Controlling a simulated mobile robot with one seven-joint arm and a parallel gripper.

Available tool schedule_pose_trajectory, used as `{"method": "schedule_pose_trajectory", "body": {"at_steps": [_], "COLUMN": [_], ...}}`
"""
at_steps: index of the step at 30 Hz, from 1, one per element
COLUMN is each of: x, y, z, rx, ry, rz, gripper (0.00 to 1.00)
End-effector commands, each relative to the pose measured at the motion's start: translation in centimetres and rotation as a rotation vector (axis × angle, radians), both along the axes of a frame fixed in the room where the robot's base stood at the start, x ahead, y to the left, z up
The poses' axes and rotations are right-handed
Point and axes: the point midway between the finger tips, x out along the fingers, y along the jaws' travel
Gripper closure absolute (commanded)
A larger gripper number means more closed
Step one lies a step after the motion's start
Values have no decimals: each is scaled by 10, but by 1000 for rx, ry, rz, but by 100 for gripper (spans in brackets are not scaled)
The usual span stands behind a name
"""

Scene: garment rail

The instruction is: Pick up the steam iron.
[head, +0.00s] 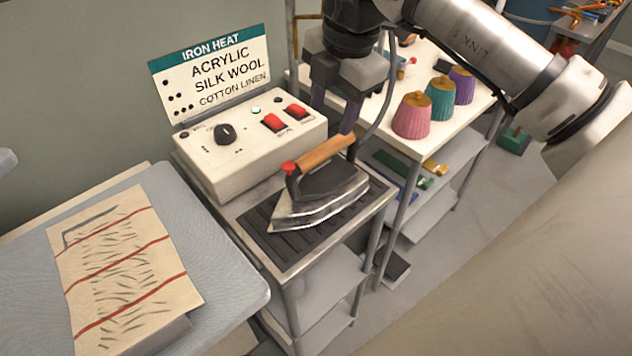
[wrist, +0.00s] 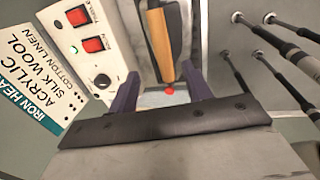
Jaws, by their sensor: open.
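The steam iron (head: 326,194) rests flat, soleplate down, on a dark ribbed rest pad (head: 290,245) on a small metal stand. It has a brown wooden handle with a red button at one end. My gripper (head: 334,118) is open and empty, pointing down over the iron near the handle's back end. In the wrist view, the iron's handle (wrist: 160,42) runs toward the gap between my purple fingers, with its red button showing in that gap. I cannot tell the exact height of my fingers over the handle. Part of the iron is cropped in the wrist view.
A control box (head: 245,145) with a dial, red switches and an iron heat sign (head: 210,75) stands close behind the iron. An ironing board (head: 215,265) with a striped cloth (head: 125,265) is at left. A table (head: 425,145) with coloured spools (head: 412,116) is at right.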

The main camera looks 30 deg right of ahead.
Motion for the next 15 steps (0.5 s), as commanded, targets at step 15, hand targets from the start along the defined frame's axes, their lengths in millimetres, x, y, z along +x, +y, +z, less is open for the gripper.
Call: {"method": "schedule_pose_trajectory", "body": {"at_steps": [15], "x": [9], "y": [7], "z": [-60], "rx": [4], "ry": [-1], "rz": [6], "gripper": [51]}}
